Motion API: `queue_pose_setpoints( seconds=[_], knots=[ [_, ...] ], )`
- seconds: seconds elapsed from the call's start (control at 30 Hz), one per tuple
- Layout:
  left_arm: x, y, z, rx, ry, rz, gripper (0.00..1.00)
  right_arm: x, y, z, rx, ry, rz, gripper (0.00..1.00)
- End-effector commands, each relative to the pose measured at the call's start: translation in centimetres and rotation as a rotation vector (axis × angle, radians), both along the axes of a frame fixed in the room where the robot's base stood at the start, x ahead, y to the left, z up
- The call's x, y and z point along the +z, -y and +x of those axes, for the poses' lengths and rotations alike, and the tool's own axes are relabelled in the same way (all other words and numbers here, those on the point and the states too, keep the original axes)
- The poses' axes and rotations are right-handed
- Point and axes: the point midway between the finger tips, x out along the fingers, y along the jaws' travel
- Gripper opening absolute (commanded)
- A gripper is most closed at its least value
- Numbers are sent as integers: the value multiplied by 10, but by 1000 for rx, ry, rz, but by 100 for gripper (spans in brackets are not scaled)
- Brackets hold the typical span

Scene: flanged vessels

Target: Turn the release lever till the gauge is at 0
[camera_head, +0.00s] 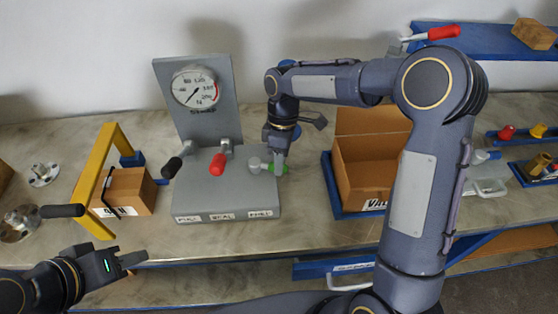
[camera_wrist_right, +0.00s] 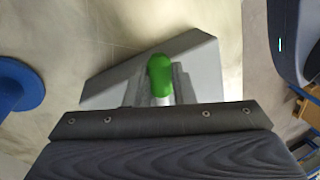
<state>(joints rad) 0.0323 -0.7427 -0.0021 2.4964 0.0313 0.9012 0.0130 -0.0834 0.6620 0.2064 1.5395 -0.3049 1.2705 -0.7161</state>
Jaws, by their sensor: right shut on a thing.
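A grey panel (camera_head: 190,125) carries a round white gauge (camera_head: 195,88); its needle is too small to read exactly. On the base below stand three levers: one with a black grip (camera_head: 172,167), one with a red grip (camera_head: 217,165) and one with a green grip (camera_head: 280,168). My right gripper (camera_head: 277,160) reaches down at the base's right side and is shut on the green-gripped lever, which also shows in the right wrist view (camera_wrist_right: 160,76). My left gripper (camera_head: 134,261) is open and empty, low at the left.
A yellow frame (camera_head: 98,178) and a cardboard box (camera_head: 128,190) stand left of the panel. Metal flanges (camera_head: 43,174) lie at the far left. An open carton (camera_head: 368,160) stands right of the panel, partly behind my right arm. A blue shelf (camera_head: 490,42) is at upper right.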

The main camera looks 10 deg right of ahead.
Motion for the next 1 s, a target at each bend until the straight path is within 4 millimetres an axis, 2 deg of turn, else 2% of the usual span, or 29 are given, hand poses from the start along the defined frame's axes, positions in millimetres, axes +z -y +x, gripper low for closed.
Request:
queue_pose_setpoints(
  seconds=[0.57,0.6,0.73,1.0],
  knots=[
    [2,0,0,0,0,0,36,1,1,3,34,7,0,0],
    [2,0,0,0,0,0,36,1,1,3,33,7,0,28],
    [2,0,0,0,0,0,36,1,1,3,31,5,0,45],
    [1,0,0,0,0,0,36,1,1,3,30,3,0,45]
  ],
)
